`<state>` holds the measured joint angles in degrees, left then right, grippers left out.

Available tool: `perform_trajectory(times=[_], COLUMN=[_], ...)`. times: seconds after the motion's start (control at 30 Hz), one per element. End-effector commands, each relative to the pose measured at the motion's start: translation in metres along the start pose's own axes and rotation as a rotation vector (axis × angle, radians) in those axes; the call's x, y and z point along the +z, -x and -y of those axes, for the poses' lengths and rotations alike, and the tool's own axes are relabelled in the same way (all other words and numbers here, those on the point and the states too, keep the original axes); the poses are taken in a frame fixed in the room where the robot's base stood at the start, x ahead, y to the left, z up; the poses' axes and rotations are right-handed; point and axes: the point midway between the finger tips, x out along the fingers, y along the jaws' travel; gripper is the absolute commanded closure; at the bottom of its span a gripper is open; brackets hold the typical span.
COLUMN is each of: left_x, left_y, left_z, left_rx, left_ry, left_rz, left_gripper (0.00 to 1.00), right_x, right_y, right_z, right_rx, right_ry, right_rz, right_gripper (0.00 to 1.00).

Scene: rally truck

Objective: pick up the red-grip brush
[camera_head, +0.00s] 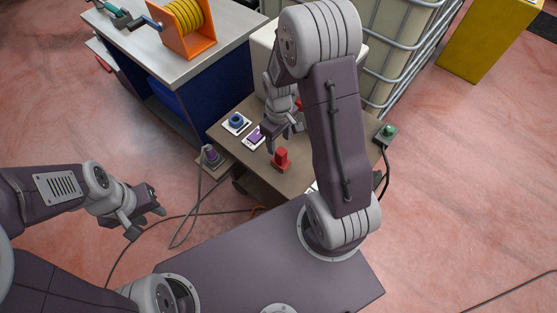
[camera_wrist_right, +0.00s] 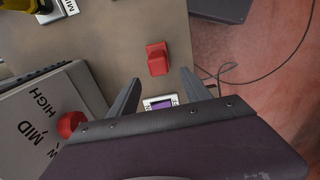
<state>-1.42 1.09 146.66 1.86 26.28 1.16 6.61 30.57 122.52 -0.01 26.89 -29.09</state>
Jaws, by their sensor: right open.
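I cannot make out a red-grip brush for certain. A small red block-shaped piece (camera_head: 281,157) stands on the brown tabletop near its front edge. The same red piece shows in the right wrist view (camera_wrist_right: 158,60), beyond the fingertips. My right gripper (camera_head: 283,141) hangs over the table behind it, and its two fingers are apart and empty in the right wrist view (camera_wrist_right: 160,80). My left gripper (camera_head: 147,220) is away from the table at the left, over the floor, with its fingers apart and nothing between them.
The brown table (camera_head: 232,149) bears a blue knob (camera_head: 236,120) and a purple switch (camera_head: 254,136) on white plates. A grey box with a red knob (camera_wrist_right: 71,124) is close beside my right gripper. A green button (camera_head: 387,131) sits at the right edge.

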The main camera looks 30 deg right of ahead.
Motion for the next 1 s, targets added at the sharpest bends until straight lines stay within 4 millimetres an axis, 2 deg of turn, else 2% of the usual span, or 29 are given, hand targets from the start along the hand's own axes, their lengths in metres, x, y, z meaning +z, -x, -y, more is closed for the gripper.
perform_trajectory(times=[0.23,0.37,0.63,0.9,0.93,1.0], left_x=[0.001,0.001,0.002,0.002,0.002,0.002], left_y=[-0.009,-0.01,-0.022,-0.021,-0.021,-0.021], left_z=[0.0,0.0,0.0,0.0,0.0,0.0], left_rx=[0.0,0.0,0.0,0.0,0.0,0.0], left_ry=[0.0,0.0,0.0,0.0,0.0,0.0], left_rz=[0.0,0.0,0.0,0.0,0.0,0.0], left_gripper=[0.64,0.64,0.64,0.64,0.64,0.64], right_x=[0.002,0.001,0.007,0.006,0.006,0.006], right_y=[-0.035,-0.04,-0.085,-0.089,-0.089,-0.089], right_z=[0.001,0.0,-0.001,-0.001,-0.001,-0.001], right_rx=[-0.002,-0.001,-0.002,0.0,0.0,0.0], right_ry=[0.0,0.0,-0.001,0.0,0.0,0.0], right_rz=[0.004,0.001,0.003,0.0,0.0,0.0], right_gripper=[0.44,0.44,0.44,0.44,0.46,0.66])
